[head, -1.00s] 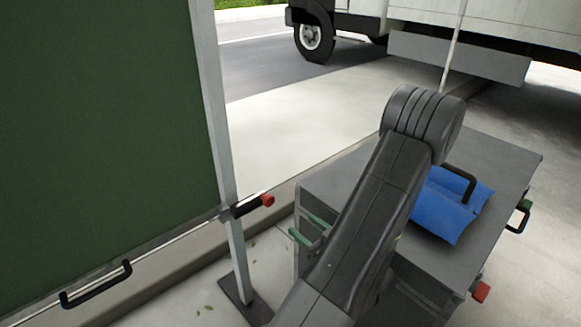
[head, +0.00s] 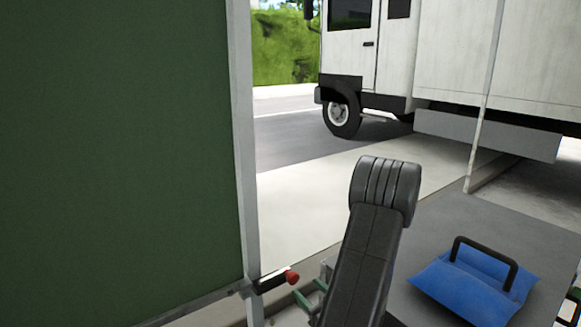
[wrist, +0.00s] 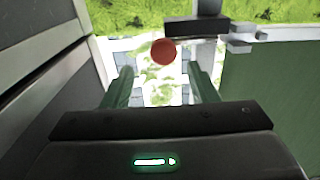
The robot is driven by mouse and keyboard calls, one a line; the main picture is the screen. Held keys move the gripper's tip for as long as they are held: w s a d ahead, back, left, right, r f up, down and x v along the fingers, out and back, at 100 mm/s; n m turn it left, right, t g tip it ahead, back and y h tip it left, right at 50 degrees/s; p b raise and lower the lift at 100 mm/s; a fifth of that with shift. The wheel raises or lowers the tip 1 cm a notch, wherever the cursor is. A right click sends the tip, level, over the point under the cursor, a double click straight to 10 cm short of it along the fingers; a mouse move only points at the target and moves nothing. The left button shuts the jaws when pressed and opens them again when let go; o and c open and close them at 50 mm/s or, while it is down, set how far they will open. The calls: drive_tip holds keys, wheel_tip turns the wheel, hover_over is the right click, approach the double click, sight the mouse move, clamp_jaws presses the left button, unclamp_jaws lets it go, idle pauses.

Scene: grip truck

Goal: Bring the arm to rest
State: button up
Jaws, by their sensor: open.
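My gripper (wrist: 160,76) is open and empty in the wrist view, its two green fingers apart with only ground and greenery between them. Its green fingers also show at the lower middle of the head view (head: 308,291), left of my dark arm, which is bent with its rounded elbow upward. A red knob (wrist: 163,52) on a black handle appears just beyond the fingertips in the wrist view. The same red knob (head: 292,277) sits on the green screen's post in the head view, close to the fingers. I cannot tell the exact gap, but no contact is visible.
The green screen (head: 115,150) and its pale post (head: 243,150) stand at left. A grey cart top (head: 465,215) at right carries a blue bag (head: 470,288) with a black handle. A white truck (head: 450,60) is parked behind. Open pavement (head: 300,205) lies between.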

drive_tip(key=shift+b+x, duration=0.35)
drive_tip(key=shift+x, duration=2.1)
drive_tip(key=shift+s, duration=0.1)
drive_tip(key=p, duration=0.2)
approach(291, 280)
drive_tip(key=x, duration=0.3)
drive_tip(key=b+x, duration=0.1)
drive_tip(key=x, duration=0.2)
drive_tip(key=w+d+b+x, duration=0.1)
drive_tip(key=x, duration=0.2)
drive_tip(key=shift+w+f, duration=0.15)
drive_tip(key=shift+w, duration=0.05)
drive_tip(key=shift+s+a+p, duration=0.45)
drive_tip(key=shift+a, duration=0.15)
drive_tip(key=p+v, duration=0.1)
drive_tip(key=v, duration=1.1)
drive_tip(key=shift+s+d+p, duration=0.2)
drive_tip(key=shift+s+p, duration=0.1)
drive_tip(key=shift+s, duration=0.1)
